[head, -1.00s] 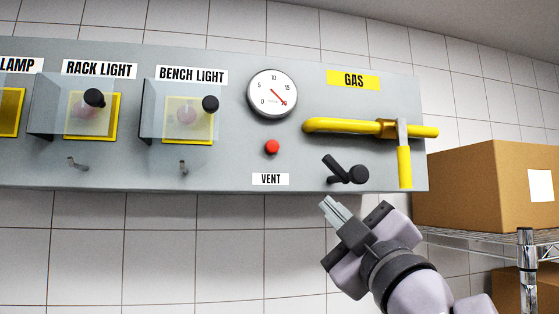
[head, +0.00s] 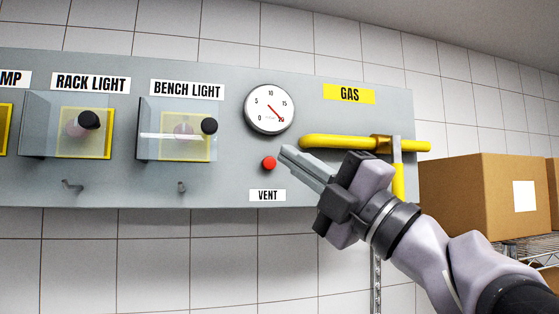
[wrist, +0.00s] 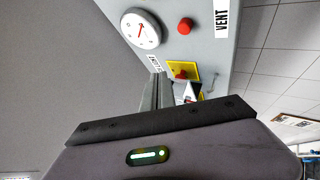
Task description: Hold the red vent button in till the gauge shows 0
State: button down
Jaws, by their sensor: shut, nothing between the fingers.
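The red vent button (head: 269,163) sits on the grey panel above the VENT label (head: 267,195). It also shows in the wrist view (wrist: 185,25), standing out from the panel. The round white gauge (head: 269,109) is above the button; its red needle points to the lower right, near the 20 mark. My gripper (head: 285,152) is shut and empty, its fingertips just right of the button in the head view. A gap seems to remain between tips and button; the wrist view shows no contact.
Covered switches, BENCH LIGHT (head: 178,130) and RACK LIGHT (head: 84,130), are to the left. A cardboard box (head: 470,195) stands on a shelf at right.

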aim_at(269, 163)
jog(key=w+p, duration=0.1)
jog(key=w, duration=0.1)
jog(key=w+a+p, duration=0.1)
jog(key=w, duration=0.2)
jog(key=w+a, duration=0.1)
jog(key=w, duration=0.1)
jog(key=shift+w+a+p, duration=0.15)
jog(key=shift+w+p, duration=0.05)
jog(key=shift+p, duration=0.2)
dwell(1.6)
jog(key=shift+w+a, duration=0.1)
jog(key=shift+w, duration=0.35)
jog(key=shift+w+a, duration=0.15)
jog(key=shift+w, duration=0.25)
dwell(0.7)
jog(key=shift+s+b, duration=0.1)
jog(key=shift+b, duration=0.3)
dwell(2.3)
jog(key=shift+s+d+f+b, duration=0.1)
jog(key=shift+s+d+b, duration=0.1)
jog(key=shift+s+b, duration=0.25)
jog(key=shift+s, duration=0.3)
